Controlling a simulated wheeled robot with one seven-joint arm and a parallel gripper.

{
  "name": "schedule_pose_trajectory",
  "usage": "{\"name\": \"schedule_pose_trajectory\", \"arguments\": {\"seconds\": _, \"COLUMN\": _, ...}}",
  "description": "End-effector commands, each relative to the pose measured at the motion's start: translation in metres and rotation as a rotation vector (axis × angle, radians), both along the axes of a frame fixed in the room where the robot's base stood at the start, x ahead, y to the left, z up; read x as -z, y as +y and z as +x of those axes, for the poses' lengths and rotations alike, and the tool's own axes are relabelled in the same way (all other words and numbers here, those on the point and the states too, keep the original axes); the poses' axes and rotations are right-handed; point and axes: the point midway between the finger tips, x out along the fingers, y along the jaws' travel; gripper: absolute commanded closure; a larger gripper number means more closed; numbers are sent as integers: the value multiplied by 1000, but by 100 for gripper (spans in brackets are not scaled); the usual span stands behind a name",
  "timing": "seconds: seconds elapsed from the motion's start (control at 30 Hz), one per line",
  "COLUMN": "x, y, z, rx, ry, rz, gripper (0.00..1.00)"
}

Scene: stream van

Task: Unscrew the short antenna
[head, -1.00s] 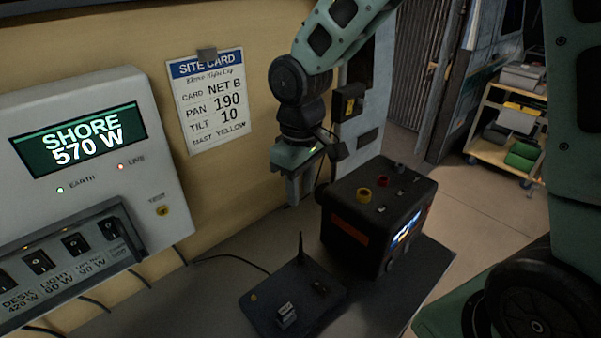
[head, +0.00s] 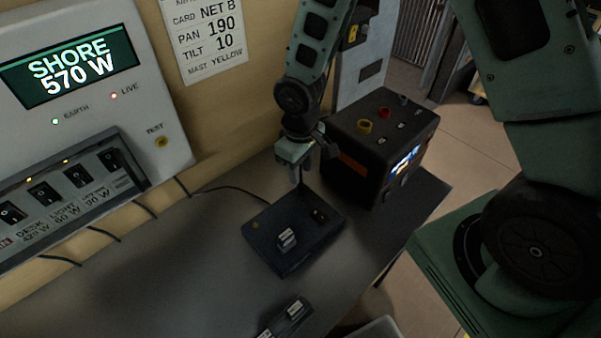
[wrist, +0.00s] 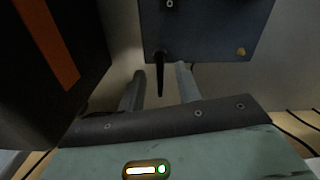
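A dark flat box (head: 270,252) lies on the desk, with a small light block and a yellow dot on top. A thin black antenna (wrist: 160,77) stands up from the box near its edge in the wrist view. In the head view it is mostly hidden at my gripper. My gripper (head: 297,178) points down over the box's far edge. In the wrist view my gripper's two grey fingers (wrist: 160,70) are apart, one each side of the antenna, with gaps showing. The antenna's tip lies between them, towards the palm.
A black case (head: 362,165) with an orange stripe and coloured knobs stands close right of my gripper; its side also shows in the wrist view (wrist: 50,75). A power panel (head: 165,100) is on the left wall. A small dark block (head: 283,318) lies in front. The desk left of the box is clear.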

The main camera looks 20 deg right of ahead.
Motion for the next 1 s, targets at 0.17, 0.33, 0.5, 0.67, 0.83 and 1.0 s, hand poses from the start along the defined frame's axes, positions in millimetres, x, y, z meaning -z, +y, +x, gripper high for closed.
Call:
{"name": "schedule_pose_trajectory", "arguments": {"seconds": 0.17, "x": 18, "y": 0, "z": 0, "rx": -2, "ry": 0, "rz": 0, "gripper": 66}}
{"name": "schedule_pose_trajectory", "arguments": {"seconds": 0.33, "x": 24, "y": 0, "z": 1, "rx": 0, "ry": -2, "rz": 0, "gripper": 66}}
{"name": "schedule_pose_trajectory", "arguments": {"seconds": 0.5, "x": 24, "y": 0, "z": 1, "rx": 0, "ry": -2, "rz": 0, "gripper": 66}}
{"name": "schedule_pose_trajectory", "arguments": {"seconds": 0.67, "x": 24, "y": 0, "z": 1, "rx": 0, "ry": -2, "rz": 0, "gripper": 94}}
{"name": "schedule_pose_trajectory", "arguments": {"seconds": 0.83, "x": 24, "y": 0, "z": 1, "rx": 0, "ry": -2, "rz": 1, "gripper": 100}}
{"name": "schedule_pose_trajectory", "arguments": {"seconds": 1.0, "x": 24, "y": 0, "z": 0, "rx": -5, "ry": -1, "rz": 0, "gripper": 100}}
